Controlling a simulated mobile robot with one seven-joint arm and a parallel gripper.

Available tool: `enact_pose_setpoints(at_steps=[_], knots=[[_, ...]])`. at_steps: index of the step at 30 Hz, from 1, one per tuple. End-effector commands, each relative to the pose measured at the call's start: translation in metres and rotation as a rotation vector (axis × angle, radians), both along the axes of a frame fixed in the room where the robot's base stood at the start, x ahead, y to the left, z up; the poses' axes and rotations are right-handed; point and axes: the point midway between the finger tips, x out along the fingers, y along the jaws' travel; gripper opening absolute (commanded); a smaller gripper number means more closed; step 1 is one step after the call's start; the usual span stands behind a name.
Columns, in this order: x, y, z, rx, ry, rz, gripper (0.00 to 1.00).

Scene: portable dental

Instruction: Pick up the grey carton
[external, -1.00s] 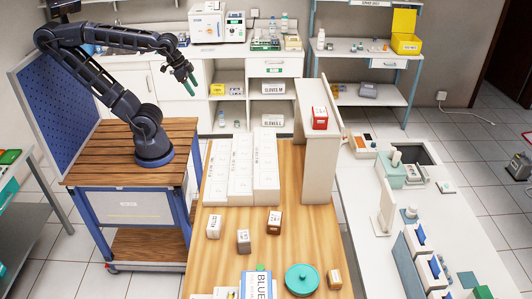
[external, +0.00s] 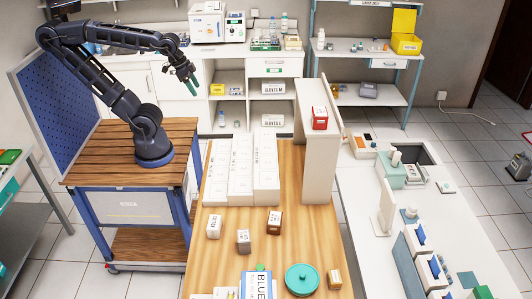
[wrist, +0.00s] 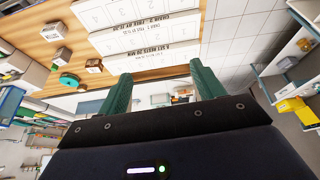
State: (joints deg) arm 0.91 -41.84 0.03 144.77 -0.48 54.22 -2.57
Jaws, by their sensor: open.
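The grey carton (external: 243,241) is a small box standing on the wooden table, between and slightly nearer the camera than a white carton (external: 213,226) and a brown carton (external: 274,222). In the wrist view the grey carton (wrist: 62,55) shows small at the upper left, beside the other two. My gripper (external: 193,81) has green fingers and is raised in the air at the far end, well away from the cartons. In the wrist view my gripper (wrist: 161,70) is open, with nothing between its fingers.
Long white boxes (external: 240,168) stand on the table between my arm and the cartons. A tall cream shelf (external: 318,160) bearing a red carton (external: 320,117) stands to their right. A teal round container (external: 302,279), a tan carton (external: 335,279) and a blue-labelled box (external: 257,283) are at the near end.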

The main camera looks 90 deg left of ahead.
Motion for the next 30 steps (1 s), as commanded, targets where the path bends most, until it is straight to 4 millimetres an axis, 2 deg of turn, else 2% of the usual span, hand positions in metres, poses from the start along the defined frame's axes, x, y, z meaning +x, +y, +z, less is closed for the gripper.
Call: enact_pose_setpoints(at_steps=[8,17,24,30], knots=[[0.059,-0.045,-0.003,-0.146,0.042,0.159,0.67],[0.122,-0.112,-0.021,-0.314,0.116,0.378,0.67],[0.164,-0.175,-0.046,-0.428,0.197,0.567,0.67],[0.191,-0.232,-0.076,-0.507,0.273,0.734,0.67]])
